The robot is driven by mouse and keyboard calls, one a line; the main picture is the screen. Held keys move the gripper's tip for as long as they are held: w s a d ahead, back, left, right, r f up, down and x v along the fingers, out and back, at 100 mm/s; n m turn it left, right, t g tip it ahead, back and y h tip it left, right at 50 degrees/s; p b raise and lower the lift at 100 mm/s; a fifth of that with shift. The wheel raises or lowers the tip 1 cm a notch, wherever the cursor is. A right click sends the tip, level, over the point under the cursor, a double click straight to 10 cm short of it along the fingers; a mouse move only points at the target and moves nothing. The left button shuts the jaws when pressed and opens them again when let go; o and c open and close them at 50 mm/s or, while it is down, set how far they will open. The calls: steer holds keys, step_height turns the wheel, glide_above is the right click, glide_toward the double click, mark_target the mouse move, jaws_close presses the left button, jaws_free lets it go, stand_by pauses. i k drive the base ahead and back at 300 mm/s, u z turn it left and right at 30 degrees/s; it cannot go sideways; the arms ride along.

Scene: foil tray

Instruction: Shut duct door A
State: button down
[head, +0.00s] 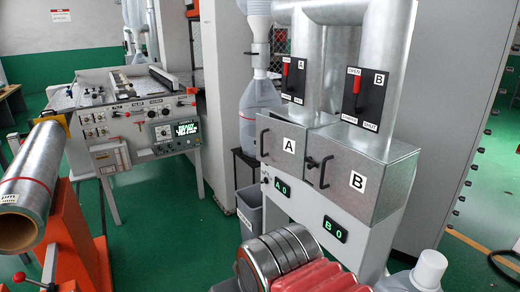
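Two grey metal duct boxes stand side by side right of centre in the head view. The box front marked A (282,164) has a black handle at its left edge. I cannot tell whether this front is fully closed or ajar. Above it, on the duct, is a black panel marked A (294,86) with a red-handled lever (285,72) pointing up. The box front marked B (338,195) has its own black handle (325,171). Its panel (371,101) reads OPEN at the top and SHUT at the bottom, with its red lever up. My gripper is not in view.
Silver round tins (268,258) and red packs (318,277) crowd the front, beside a capped bottle (429,270). A foil roll (35,170) on an orange stand is left. Green floor lies clear between.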

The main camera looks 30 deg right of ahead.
mark_target(281, 145)
steer(key=i, duration=0.95)
